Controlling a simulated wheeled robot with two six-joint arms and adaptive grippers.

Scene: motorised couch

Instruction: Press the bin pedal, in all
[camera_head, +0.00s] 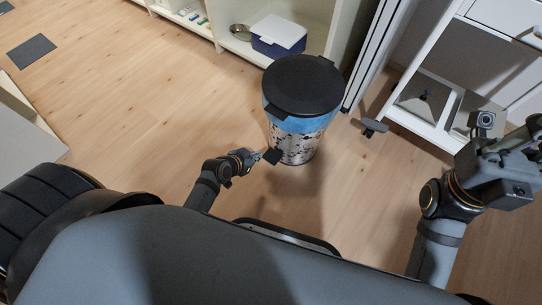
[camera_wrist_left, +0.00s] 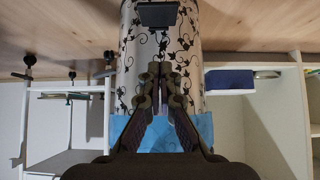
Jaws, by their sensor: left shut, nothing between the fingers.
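The bin (camera_head: 300,125) stands upright on the wood floor, with a white body in a black leaf pattern, a blue band and a shut black lid (camera_head: 303,84). Its black pedal (camera_head: 272,156) sticks out low at its front left. In the left wrist view the picture is upside down, with the pedal (camera_wrist_left: 158,14) at the top edge and the patterned bin body (camera_wrist_left: 190,45) behind my fingers. My left gripper (camera_head: 258,156) is shut and empty, close beside the pedal; the left wrist view shows a gap between fingertips (camera_wrist_left: 160,72) and pedal. My right gripper (camera_head: 525,140) is raised at the right, away from the bin.
A shelf unit with a blue box (camera_head: 279,36) and a metal bowl (camera_head: 241,32) stands behind the bin. A white rack (camera_head: 440,107) is at the right, with a dark foot (camera_head: 374,126) near it. Floor left of the bin is clear.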

